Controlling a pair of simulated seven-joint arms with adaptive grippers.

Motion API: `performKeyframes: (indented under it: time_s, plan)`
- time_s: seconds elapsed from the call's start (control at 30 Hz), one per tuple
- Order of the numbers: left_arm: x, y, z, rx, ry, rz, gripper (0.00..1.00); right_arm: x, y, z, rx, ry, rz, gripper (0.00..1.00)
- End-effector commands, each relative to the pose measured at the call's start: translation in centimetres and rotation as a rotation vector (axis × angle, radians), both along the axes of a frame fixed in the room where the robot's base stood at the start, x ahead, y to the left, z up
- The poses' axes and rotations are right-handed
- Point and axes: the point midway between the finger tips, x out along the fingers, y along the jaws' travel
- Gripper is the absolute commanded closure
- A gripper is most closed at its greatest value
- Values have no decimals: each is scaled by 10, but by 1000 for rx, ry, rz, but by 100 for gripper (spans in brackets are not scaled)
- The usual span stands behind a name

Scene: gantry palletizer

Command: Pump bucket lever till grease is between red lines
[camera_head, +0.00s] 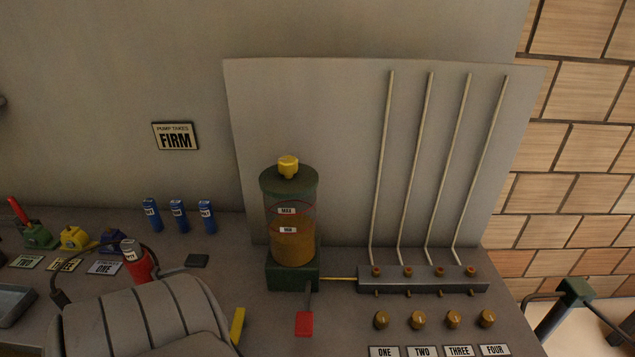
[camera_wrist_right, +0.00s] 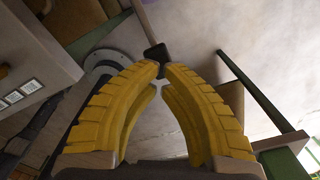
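The grease bucket (camera_head: 292,193) is a green-capped clear cylinder with a yellow knob, upright on a green base in the head view. Brown grease (camera_head: 292,252) fills its lower part. Its surface appears between the upper label, seemingly MAX, and the lower one. A red line shows near the upper label; the lower line is unclear. The red-ended lever (camera_head: 304,322) projects from the base toward me. One yellow finger of my left gripper (camera_head: 237,325) shows left of the lever, apart from it; my grey arm hides the rest. My right gripper (camera_wrist_right: 161,70) has its fingertips together, seemingly empty, away from the bucket.
A manifold (camera_head: 422,283) with several thin pipes stands right of the bucket, with brass knobs in front. Blue cans (camera_head: 178,216), a red can (camera_head: 136,262) and small coloured devices (camera_head: 75,238) are at left. A sign (camera_head: 175,136) reads "FIRM". A green post (camera_wrist_right: 250,90) is near my right gripper.

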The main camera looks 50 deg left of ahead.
Motion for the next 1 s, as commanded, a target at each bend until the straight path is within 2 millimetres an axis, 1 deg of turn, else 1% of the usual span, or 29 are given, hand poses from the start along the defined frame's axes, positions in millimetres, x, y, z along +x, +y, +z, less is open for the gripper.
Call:
performKeyframes:
  time_s: [0.47, 1.0]
  plan:
    - [0, 0, 0, 0, 0, 0, 100, 0, 0, -1, 0, 0, 0, 100]
    - [0, 0, 0, 0, 0, 0, 100, 0, 0, -26, 0, 0, 0, 100]
